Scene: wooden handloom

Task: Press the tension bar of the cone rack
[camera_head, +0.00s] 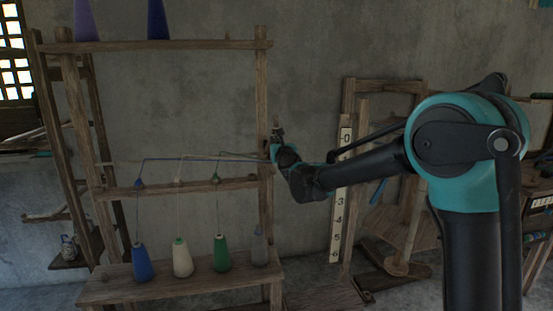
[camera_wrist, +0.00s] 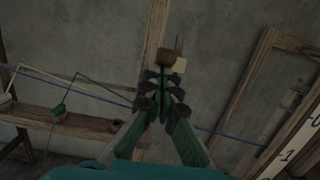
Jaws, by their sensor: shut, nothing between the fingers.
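The cone rack (camera_head: 262,85) is a wooden frame on the left of the head view. Blue (camera_head: 141,263), cream (camera_head: 182,258), green (camera_head: 221,253) and grey (camera_head: 258,248) cones stand on its lower shelf. Threads rise to the middle rail (camera_head: 160,190) and run right towards the right post. My gripper (camera_head: 277,150) is at that post, its fingers shut and empty. In the wrist view the fingertips (camera_wrist: 163,90) are just below a small brown block (camera_wrist: 166,57) with a pale piece (camera_wrist: 180,66) beside it. I cannot tell for sure whether this is the tension bar, or whether the fingers touch it.
Purple (camera_head: 86,20) and dark blue (camera_head: 157,20) cones stand on the top shelf. A white numbered scale (camera_head: 339,215) and a wooden frame (camera_head: 418,88) stand right of the rack, behind my arm. Blue and green threads cross close to my fingers in the wrist view.

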